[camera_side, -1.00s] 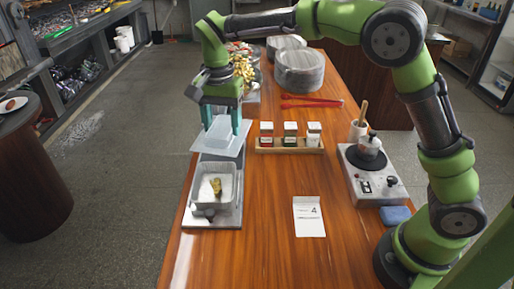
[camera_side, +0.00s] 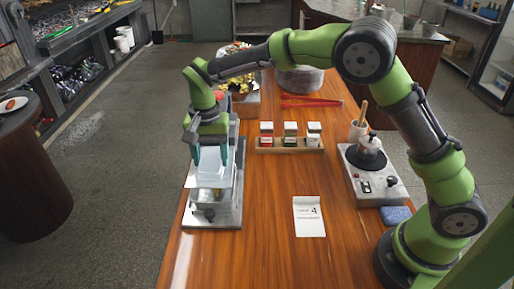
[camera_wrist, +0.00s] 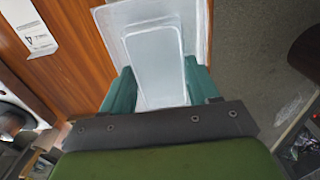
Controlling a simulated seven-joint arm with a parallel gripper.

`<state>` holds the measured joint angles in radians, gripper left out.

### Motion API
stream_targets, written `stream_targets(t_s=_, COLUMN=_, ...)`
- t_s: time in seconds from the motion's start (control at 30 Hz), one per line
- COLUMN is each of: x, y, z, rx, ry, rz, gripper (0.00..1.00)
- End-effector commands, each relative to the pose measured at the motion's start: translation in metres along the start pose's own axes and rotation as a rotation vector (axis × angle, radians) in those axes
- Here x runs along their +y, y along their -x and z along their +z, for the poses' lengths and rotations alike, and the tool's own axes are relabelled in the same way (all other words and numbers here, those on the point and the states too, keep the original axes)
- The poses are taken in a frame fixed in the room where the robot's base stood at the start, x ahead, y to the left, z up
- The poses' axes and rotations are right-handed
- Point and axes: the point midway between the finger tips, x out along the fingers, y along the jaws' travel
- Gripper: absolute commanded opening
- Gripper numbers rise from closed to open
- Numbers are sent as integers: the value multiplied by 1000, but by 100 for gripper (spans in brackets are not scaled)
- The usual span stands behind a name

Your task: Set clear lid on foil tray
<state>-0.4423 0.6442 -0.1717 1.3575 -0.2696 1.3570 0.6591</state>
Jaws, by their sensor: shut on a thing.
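My gripper (camera_side: 212,160) is shut on the clear lid (camera_side: 210,182), a pale see-through sheet with a raised middle. In the side view the lid is over the foil tray (camera_side: 213,203), which stands on a grey metal stand (camera_side: 222,222). I cannot tell whether the lid touches the rim. In the wrist view the lid (camera_wrist: 158,70) lies between my two teal fingers (camera_wrist: 162,88) and covers the tray.
A spice rack (camera_side: 290,145) with several jars stands right of the stand. Red tongs (camera_side: 308,101) lie behind it. A numbered card (camera_side: 309,216) lies on the wooden table (camera_side: 265,225). A hot plate (camera_side: 372,180) stands at the right, with a blue sponge (camera_side: 396,215) near it.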

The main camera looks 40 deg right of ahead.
Motion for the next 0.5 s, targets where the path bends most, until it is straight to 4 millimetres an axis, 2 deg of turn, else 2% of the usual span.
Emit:
stream_targets(t_s=0.2, x=0, y=-22, z=0, rx=-1, ry=0, rz=2, gripper=32)
stream_targets(t_s=0.5, x=0, y=-41, z=0, rx=-1, ry=-1, rz=2, gripper=32)
